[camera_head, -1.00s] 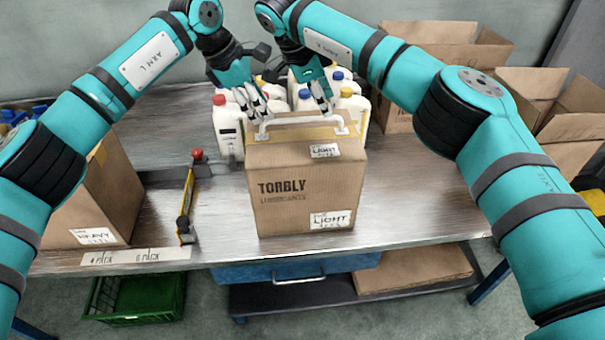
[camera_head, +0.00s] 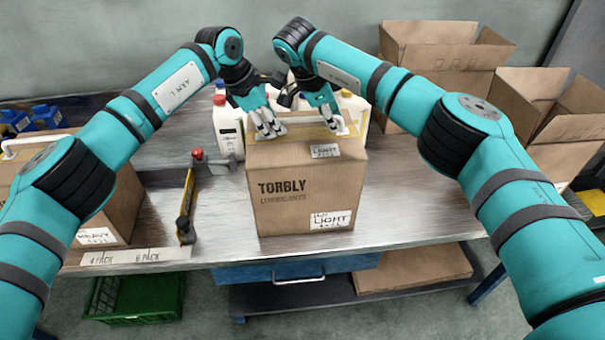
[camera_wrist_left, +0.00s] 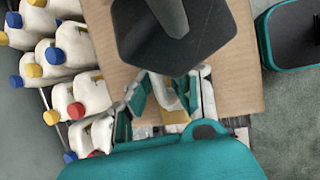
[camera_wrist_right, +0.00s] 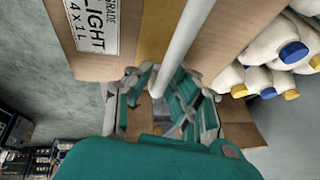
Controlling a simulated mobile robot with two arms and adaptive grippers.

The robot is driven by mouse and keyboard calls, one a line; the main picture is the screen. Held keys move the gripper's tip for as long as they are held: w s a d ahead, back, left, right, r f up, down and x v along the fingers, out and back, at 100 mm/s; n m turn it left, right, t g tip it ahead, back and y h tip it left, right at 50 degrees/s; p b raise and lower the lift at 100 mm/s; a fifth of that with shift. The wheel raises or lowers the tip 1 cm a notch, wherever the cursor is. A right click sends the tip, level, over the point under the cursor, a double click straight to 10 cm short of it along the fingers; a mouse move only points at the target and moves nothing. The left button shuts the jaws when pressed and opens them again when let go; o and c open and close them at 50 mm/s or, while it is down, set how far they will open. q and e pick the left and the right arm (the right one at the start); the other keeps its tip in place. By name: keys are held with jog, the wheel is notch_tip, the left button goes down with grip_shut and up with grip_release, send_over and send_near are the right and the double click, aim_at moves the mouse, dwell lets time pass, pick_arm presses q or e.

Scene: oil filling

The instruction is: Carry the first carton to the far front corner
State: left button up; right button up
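A brown Torbly carton with "LIGHT" labels (camera_head: 305,195) stands upright on the metal bench in the head view. A white bar handle (camera_wrist_right: 185,40) crosses its top in the right wrist view. My left gripper (camera_head: 270,130) is at the left part of the handle. Its fingers (camera_wrist_left: 172,75) stand apart in the left wrist view, with the white handle between them. My right gripper (camera_head: 333,117) is at the right part of the handle. Its fingers (camera_wrist_right: 164,70) stand on both sides of the bar. Contact with the handle cannot be made out.
A second carton labelled "HEAVY" (camera_head: 112,215) stands at the left, partly behind my left arm. White jugs (camera_head: 229,125) stand behind the Light carton. Open cartons (camera_head: 440,60) stand at the right. The bench front right is clear.

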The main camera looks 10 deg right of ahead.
pick_arm(q)
grip_shut()
pick_arm(e)
grip_shut()
